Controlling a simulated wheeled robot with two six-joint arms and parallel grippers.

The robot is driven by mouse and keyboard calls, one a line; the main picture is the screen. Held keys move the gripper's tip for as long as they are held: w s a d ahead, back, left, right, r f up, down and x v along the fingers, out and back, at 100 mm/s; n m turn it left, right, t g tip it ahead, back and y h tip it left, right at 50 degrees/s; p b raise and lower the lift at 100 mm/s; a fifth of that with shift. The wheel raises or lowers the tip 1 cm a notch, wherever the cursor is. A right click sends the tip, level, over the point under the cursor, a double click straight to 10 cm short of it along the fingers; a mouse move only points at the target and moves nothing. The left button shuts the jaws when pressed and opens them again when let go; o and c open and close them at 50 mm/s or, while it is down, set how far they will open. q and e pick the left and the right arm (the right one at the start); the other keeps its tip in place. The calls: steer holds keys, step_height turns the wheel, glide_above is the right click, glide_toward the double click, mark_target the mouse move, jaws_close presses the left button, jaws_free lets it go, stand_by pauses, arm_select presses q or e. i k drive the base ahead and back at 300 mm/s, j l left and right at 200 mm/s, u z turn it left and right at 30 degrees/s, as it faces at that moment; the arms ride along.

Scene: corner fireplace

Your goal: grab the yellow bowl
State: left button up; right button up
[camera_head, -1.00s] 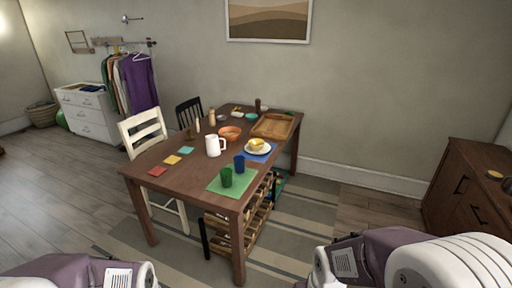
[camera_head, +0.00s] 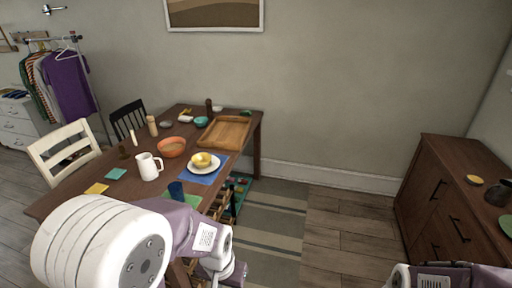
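The yellow bowl (camera_head: 202,159) sits on a white plate (camera_head: 214,168) on a blue mat (camera_head: 213,178), near the right edge of the wooden table (camera_head: 76,188). My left arm reaches in from the bottom left, in front of the near end of the table, and its forearm and wrist hide that part. No fingers of my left gripper show; the arm is apart from the bowl. Only a piece of my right arm shows at the bottom right, and its gripper is out of the picture.
Near the bowl stand a white pitcher (camera_head: 149,167), an orange bowl (camera_head: 172,147), a blue cup (camera_head: 176,190) and a wooden tray (camera_head: 225,133). A white chair (camera_head: 68,150) is on the left. A dark wooden cabinet (camera_head: 440,200) stands at right.

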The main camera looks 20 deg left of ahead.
mark_target(202, 161)
steer(key=i+l, duration=0.1)
steer(key=i, duration=0.35)
steer(key=i+u, duration=0.1)
steer(key=i, duration=0.35)
steer(key=i+l+u, duration=0.1)
steer(key=i, duration=0.35)
steer(key=i+u, duration=0.25)
steer(key=u, duration=0.2)
steer(key=i+l+u, duration=0.1)
steer(key=u, duration=0.35)
steer(key=i+l+u, duration=0.2)
steer(key=u, duration=0.25)
steer(key=i+l+u, duration=0.25)
steer(key=u, duration=0.2)
steer(key=i+l+u, duration=0.15)
steer(key=l+u, duration=0.15)
steer(key=u, duration=0.15)
steer(key=l+u, duration=0.45)
steer(key=i+l+u, duration=0.15)
steer(key=u, duration=0.25)
steer(key=l+u, duration=0.4)
steer(key=i+l+u, duration=0.1)
steer(key=l+u, duration=0.15)
steer(key=u, duration=0.15)
